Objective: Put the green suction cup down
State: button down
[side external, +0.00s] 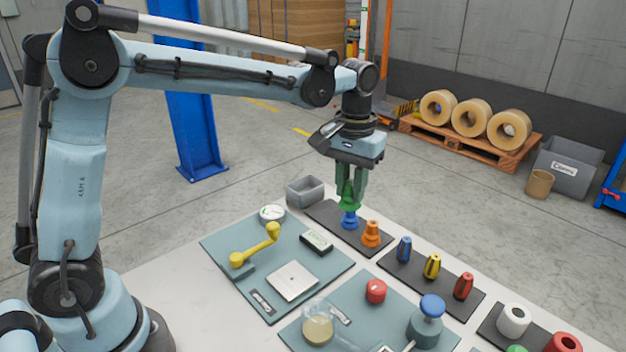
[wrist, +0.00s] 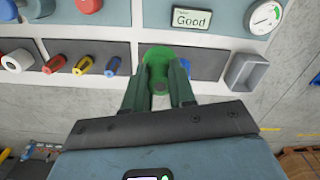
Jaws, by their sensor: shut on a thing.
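My gripper (side external: 351,178) is shut on the green suction cup (side external: 348,198), which hangs upright with its wide flange down, above the dark mat (side external: 326,214). The green cup also shows between the fingers (wrist: 159,88) in the wrist view (wrist: 157,54). A blue suction cup (side external: 349,221) stands on the mat directly below the green one in the side view; I cannot tell whether they touch. An orange suction cup (side external: 371,235) stands to its right. In the wrist view the blue cup (wrist: 185,66) is mostly hidden and the orange one does not show.
A grey open bin (side external: 305,191) stands by the mat's far left end. A dial gauge (side external: 272,213), a display reading Good (side external: 316,242) and a yellow crank (side external: 256,245) are on the teal panel (side external: 225,243). Blue, yellow and red pieces stand on another dark mat (side external: 400,272).

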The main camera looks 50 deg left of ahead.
jog(key=w+a+f, duration=0.2)
jog(key=a, duration=0.2)
jog(key=w+a+f, duration=0.2)
jog(key=a+f, duration=0.1)
jog(key=a, duration=0.1)
jog(key=w+a+f, duration=0.2)
jog(key=a, duration=0.2)
jog(key=shift+w+a+f, duration=0.3)
jog(key=shift+f, duration=0.05)
jog(key=shift+a+f, duration=0.15)
jog(key=shift+f, duration=1.95)
jog(key=shift+f, duration=0.15)
jog(key=c, duration=0.9)
grip_release()
jog(key=shift+c, duration=0.2)
